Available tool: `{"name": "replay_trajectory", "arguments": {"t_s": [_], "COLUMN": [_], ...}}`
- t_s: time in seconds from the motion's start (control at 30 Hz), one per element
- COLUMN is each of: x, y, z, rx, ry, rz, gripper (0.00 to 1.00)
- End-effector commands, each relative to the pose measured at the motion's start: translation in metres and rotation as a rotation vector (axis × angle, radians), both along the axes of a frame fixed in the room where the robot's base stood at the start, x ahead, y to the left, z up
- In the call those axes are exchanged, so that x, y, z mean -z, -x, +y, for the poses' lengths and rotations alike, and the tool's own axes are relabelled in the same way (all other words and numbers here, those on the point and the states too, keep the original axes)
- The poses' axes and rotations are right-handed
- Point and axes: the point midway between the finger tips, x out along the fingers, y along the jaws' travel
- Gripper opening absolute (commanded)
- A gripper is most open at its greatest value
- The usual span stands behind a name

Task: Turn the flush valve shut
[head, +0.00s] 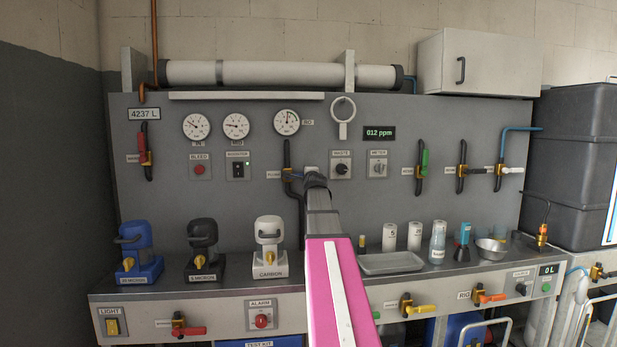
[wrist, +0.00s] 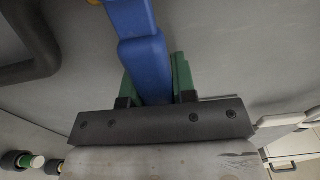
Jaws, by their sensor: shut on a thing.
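The flush valve (head: 287,176) is on the dark vertical pipe in the middle of the grey panel, with a small label to its left. Its blue lever (wrist: 143,55) fills the upper middle of the wrist view; a bit of brass shows at the top edge. My gripper (wrist: 154,80) is shut on the blue lever, with green pads on both sides of it. In the head view my pink and grey arm reaches up to the valve, and my gripper (head: 311,174) hides most of the lever.
Gauges (head: 236,126) and a white ring (head: 343,110) sit above the valve. The waste knob (head: 341,170) is close to the right. A dark pipe (wrist: 30,45) runs left of the lever. Filter housings (head: 269,248) and a metal tray (head: 391,263) stand on the bench below.

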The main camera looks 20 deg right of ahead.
Motion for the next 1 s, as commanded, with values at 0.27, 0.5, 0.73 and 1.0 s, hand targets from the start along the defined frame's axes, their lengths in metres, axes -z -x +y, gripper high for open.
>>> {"name": "replay_trajectory", "arguments": {"t_s": [0.27, 0.5, 0.73, 1.0], "x": [0.002, 0.001, 0.001, 0.001], "y": [0.001, 0.000, 0.009, 0.049], "z": [0.000, 0.000, 0.003, 0.014], "rx": [-0.001, -0.001, -0.001, 0.000], "ry": [-0.005, -0.002, -0.002, -0.002], "rz": [0.003, 0.001, 0.000, -0.001], "gripper": [0.51, 0.51, 0.51, 0.51]}}
